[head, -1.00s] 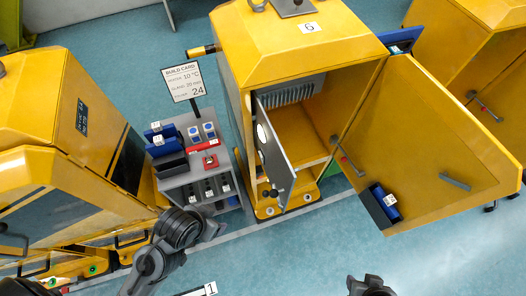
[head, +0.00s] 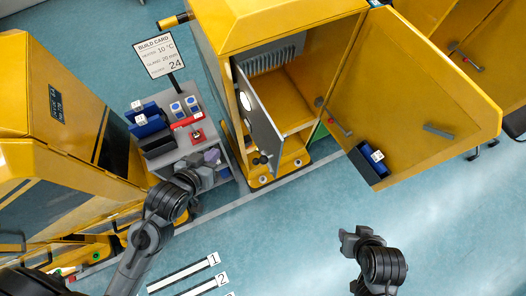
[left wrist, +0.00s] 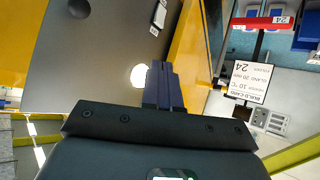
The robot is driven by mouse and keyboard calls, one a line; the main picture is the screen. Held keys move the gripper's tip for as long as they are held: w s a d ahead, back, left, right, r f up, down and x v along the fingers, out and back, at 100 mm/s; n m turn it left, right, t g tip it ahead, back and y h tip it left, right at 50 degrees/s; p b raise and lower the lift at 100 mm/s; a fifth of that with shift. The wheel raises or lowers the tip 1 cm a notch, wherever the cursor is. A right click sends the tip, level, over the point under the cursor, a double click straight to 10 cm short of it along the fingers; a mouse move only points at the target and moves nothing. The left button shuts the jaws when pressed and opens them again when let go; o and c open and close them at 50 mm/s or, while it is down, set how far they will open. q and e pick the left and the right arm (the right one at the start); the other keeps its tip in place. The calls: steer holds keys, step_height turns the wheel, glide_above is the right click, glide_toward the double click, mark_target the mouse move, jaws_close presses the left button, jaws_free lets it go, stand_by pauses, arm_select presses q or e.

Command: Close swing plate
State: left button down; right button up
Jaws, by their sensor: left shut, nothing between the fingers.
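My left gripper (head: 212,158) is shut and empty, left of the plate and over the shelf cart. In the left wrist view its fingers (left wrist: 165,86) overlap the edge of the plate (left wrist: 95,55), near the white disc; I cannot tell whether they touch. My right gripper (head: 358,236) is over the floor, away from the plate; its finger state is unclear.
The cabinet's large yellow door (head: 420,95) stands wide open at right, with a blue bin (head: 370,160) on it. A grey cart (head: 165,160) with bins and a build card (head: 160,55) stands left of the cabinet.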

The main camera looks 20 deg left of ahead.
arm_select(q)
steer(key=w+t+h+b, duration=0.2)
steer(key=t+b, duration=0.2)
steer(key=m+g+h+b, duration=0.2)
steer(key=m+h+b, duration=0.8)
steer(key=b, duration=1.1)
glide_toward(272, 164)
steer(key=x, duration=0.3)
steer(key=f+x, duration=0.1)
steer(key=x, duration=0.1)
steer(key=shift+w+b, duration=0.15)
steer(key=shift+b, duration=0.25)
steer(key=shift+x, duration=0.85)
